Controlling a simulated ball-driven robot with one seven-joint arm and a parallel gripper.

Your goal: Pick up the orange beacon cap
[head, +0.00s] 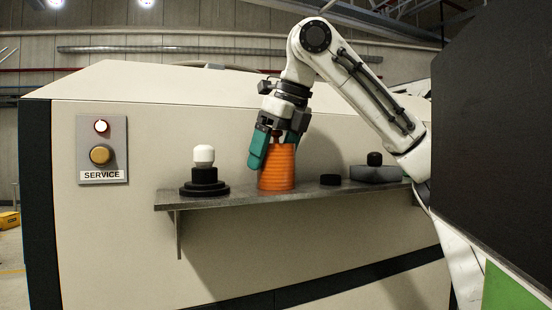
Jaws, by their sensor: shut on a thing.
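The orange beacon cap (277,168) is a ribbed orange cylinder. It is upright at the middle of the grey shelf (240,199) on the machine's side. My gripper (271,150) points down at it from above, with teal fingers around its upper part. The near finger covers the cap's upper left side; the other finger is mostly hidden. The gripper is shut on the cap. The cap's base appears at shelf level; I cannot tell whether it touches the shelf.
A black stepped base with a white knob (204,156) stands left of the cap. A small black disc (330,179) and a grey block with a black knob (375,172) stand to the right. A SERVICE panel (102,150) is on the wall at left. A dark panel (495,130) fills the right edge.

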